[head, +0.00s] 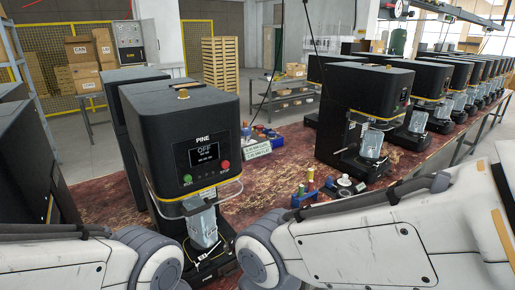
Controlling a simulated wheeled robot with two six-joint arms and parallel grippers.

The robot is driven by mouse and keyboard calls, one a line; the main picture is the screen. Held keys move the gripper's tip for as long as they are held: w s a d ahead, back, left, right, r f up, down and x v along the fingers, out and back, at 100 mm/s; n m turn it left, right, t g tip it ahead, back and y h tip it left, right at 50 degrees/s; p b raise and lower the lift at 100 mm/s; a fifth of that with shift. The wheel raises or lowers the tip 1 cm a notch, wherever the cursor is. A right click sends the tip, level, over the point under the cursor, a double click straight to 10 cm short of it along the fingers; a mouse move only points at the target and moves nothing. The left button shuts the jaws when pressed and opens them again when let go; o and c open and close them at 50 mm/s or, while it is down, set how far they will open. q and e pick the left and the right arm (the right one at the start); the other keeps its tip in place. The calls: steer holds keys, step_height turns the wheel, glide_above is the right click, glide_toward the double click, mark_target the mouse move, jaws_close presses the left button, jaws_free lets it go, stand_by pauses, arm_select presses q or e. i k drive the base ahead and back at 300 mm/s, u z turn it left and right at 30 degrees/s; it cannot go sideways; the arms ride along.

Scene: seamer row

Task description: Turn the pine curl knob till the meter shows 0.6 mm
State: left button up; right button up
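The black seamer marked PINE (205,113) stands on the red-brown worn bench at left of centre. Its small dark screen (206,152) reads OFF, with smaller text too fine to read. A green button (187,179) and a red button (225,165) sit below the screen. A small brass-coloured knob (183,94) is on its top; I cannot tell whether it is the curl knob. A silvery can-like part (203,228) stands under its head, behind a wire guard. No meter reading in mm is legible. My two white arms cross the bottom; neither gripper shows.
A row of similar black seamers (365,85) runs along the right bench. Another seamer stands close at far left.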

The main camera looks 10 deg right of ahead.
mark_target(246, 132)
steer(key=k, duration=0.55)
steer(key=z, duration=0.85)
steer(key=i, duration=1.65)
steer(key=u, duration=1.05)
